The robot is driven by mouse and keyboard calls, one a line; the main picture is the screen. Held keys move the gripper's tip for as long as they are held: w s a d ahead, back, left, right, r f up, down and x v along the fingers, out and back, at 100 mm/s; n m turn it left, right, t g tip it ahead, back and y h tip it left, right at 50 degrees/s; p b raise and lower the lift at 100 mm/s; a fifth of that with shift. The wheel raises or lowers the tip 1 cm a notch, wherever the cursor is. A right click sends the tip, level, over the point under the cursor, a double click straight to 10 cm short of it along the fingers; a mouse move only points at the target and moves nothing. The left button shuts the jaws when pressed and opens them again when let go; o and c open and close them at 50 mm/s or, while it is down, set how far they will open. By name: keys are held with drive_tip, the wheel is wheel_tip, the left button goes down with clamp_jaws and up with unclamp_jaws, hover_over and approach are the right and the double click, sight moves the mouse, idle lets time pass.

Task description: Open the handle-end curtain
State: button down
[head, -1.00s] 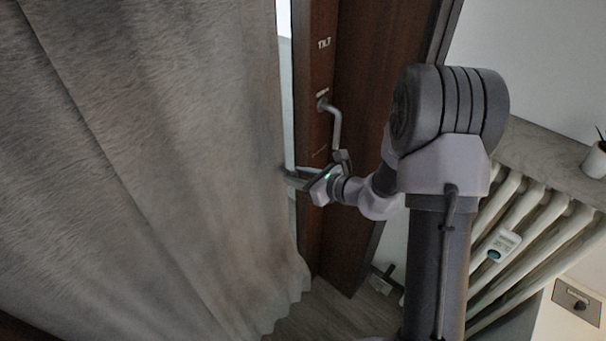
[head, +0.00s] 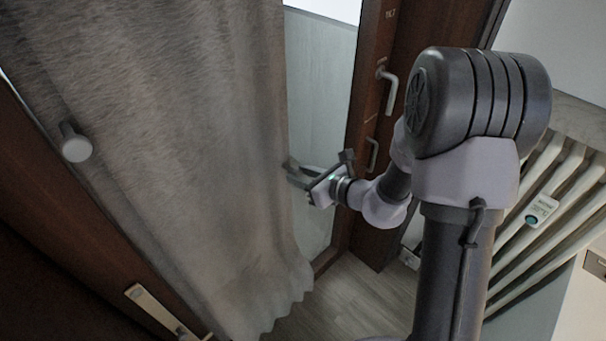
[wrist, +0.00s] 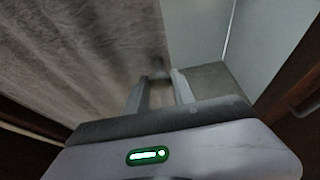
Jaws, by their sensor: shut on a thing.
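The grey-brown curtain (head: 190,130) hangs at the left and middle of the head view, over a dark wood-framed door or window. My gripper (head: 291,172) is at its right edge, at about mid-height in the picture, shut on the curtain edge. In the wrist view, the curtain (wrist: 80,50) fills the upper left and runs to the fingers of my gripper (wrist: 160,88). The exact pinch is blurred. A bar handle (head: 389,90) shows on the dark frame to the right of the bared pane.
A pale glass pane (head: 322,90) shows right of the curtain. A round knob (head: 75,143) and a lever handle (head: 160,312) are at the left. A white radiator (head: 545,200) stands at the right. Wooden floor (head: 340,300) is clear below.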

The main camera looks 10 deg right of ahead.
idle(0.3)
drive_tip(key=c, duration=1.1)
unclamp_jaws()
drive_tip(key=p+v, duration=0.4)
drive_tip(key=v, duration=1.3)
drive_tip(key=shift+s+d, duration=0.15)
drive_tip(key=shift+s, duration=0.1)
